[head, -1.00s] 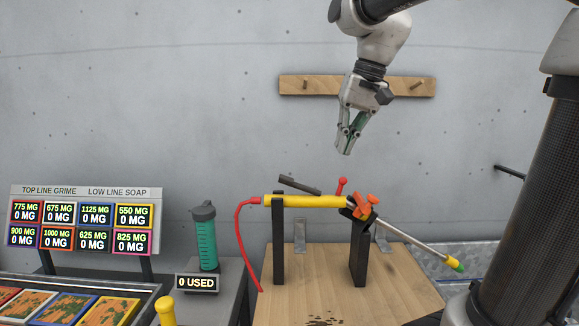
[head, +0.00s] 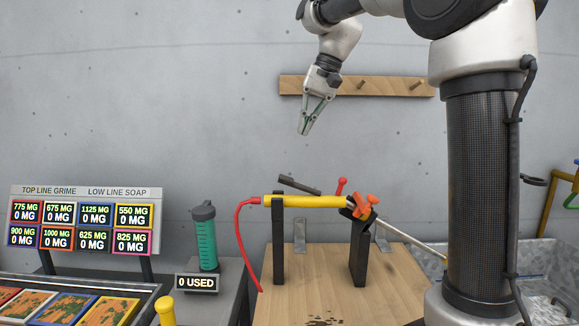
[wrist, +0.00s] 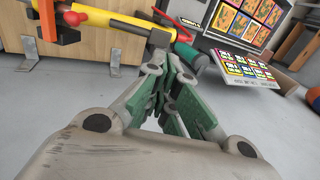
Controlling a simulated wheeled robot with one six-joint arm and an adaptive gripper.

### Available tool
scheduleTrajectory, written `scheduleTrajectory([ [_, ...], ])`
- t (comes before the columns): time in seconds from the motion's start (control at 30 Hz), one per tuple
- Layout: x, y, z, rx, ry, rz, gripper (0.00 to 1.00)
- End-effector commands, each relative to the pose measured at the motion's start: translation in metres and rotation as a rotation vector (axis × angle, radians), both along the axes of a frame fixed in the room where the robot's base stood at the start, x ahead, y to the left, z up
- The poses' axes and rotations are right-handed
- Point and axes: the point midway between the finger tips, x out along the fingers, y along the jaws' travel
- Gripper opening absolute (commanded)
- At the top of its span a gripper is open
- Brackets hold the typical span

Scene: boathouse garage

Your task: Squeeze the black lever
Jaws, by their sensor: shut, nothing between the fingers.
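The black lever (head: 299,186) is a flat dark bar slanting up to the left above the yellow tube (head: 310,201) of the spray wand. The wand rests across two black posts on a wooden bench. My gripper (head: 303,132) is shut and empty, pointing down above the lever, clearly apart from it. In the wrist view, my gripper's green-padded fingers (wrist: 175,95) are together at the centre.
A red knob (head: 341,183) and orange pieces (head: 365,205) sit at the wand's right end. A red hose (head: 240,240) hangs at its left. A green bottle (head: 205,240) and a grime panel (head: 85,222) stand left. A peg rail (head: 340,86) is on the wall behind.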

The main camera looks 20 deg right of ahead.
Motion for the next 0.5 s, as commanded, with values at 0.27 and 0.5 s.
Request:
scheduleTrajectory([
  [0.27, 0.006, 0.02, -0.057, -0.001, 0.003, 0.001, 0.0],
  [0.5, 0.01, 0.033, -0.093, -0.001, 0.001, 0.0, 0.0],
])
